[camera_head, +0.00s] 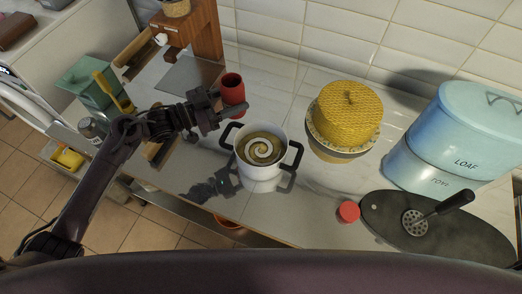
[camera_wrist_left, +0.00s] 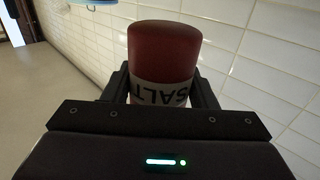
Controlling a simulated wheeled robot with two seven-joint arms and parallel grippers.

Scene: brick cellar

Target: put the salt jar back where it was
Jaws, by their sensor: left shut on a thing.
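The salt jar (camera_head: 232,86) is red, with a dark round top end in the head view. My left gripper (camera_head: 226,106) is shut on it and holds it behind and left of the soup pot (camera_head: 260,170). In the left wrist view the jar (camera_wrist_left: 164,50) sits between the fingers of the gripper (camera_wrist_left: 166,95), its white SALT label reading upside down. A small red lid-like disc (camera_head: 348,211) lies on the counter. I cannot tell whether it belongs to the jar. The jar's lower part is partly hidden by the gripper. My right gripper is out of view.
A yellow woven dome (camera_head: 348,112), a blue LOAF bin (camera_head: 470,125) and a dark board (camera_head: 395,225) with a masher (camera_head: 415,222) take up the right of the counter (camera_head: 315,200). A wooden stand (camera_head: 205,35) is at the back left. White tiles (camera_head: 330,20) bound the back.

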